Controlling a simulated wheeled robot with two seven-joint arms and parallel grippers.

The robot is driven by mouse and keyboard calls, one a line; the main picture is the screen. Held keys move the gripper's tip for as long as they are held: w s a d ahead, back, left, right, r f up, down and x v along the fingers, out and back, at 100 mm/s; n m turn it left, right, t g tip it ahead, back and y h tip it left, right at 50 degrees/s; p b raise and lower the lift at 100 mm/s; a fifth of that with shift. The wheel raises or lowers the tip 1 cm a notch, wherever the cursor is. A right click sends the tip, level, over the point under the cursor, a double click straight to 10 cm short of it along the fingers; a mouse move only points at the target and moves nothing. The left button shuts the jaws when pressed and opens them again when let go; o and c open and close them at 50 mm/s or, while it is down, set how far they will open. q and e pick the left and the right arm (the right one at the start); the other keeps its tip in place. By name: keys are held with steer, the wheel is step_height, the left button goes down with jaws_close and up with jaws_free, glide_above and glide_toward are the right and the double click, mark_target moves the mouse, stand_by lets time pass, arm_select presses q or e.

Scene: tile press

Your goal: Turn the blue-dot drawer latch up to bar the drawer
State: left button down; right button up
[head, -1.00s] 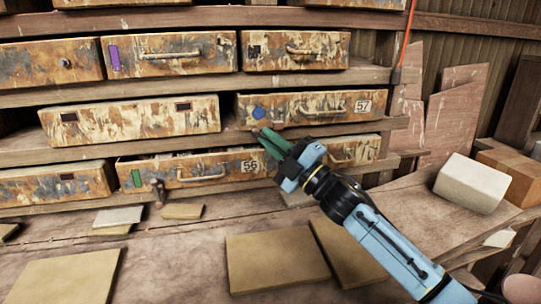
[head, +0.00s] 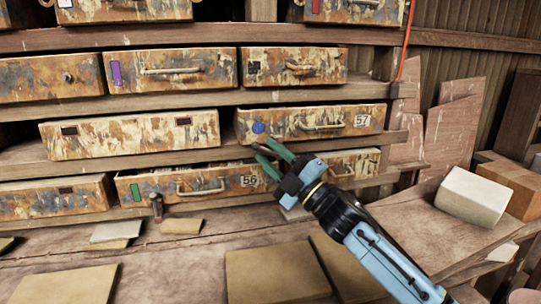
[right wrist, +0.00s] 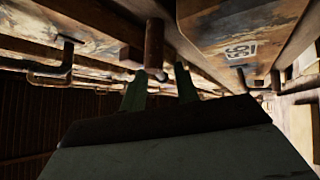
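The blue-dot drawer (head: 310,121) carries a blue dot at its left and the number 57 at its right; its front looks rusty and paint-worn. My right gripper (head: 264,151) is just below the dot, at the drawer's lower left corner. Its two green fingers are spread apart. In the right wrist view a rusty rod (right wrist: 154,45), possibly the latch, stands just beyond and between the fingertips of the gripper (right wrist: 160,85). I cannot tell whether they touch it. In the head view the latch is hidden or too small to make out. My left gripper is out of view.
The green-marked drawer 56 (head: 218,183) stands slightly open below, with a dark peg (head: 157,205) at its left. Other rusty drawers fill the shelves. Flat tiles (head: 275,272) lie on the bench, and a pale block (head: 472,196) is at right.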

steer(key=v, duration=1.3)
steer(key=shift+c, duration=0.3)
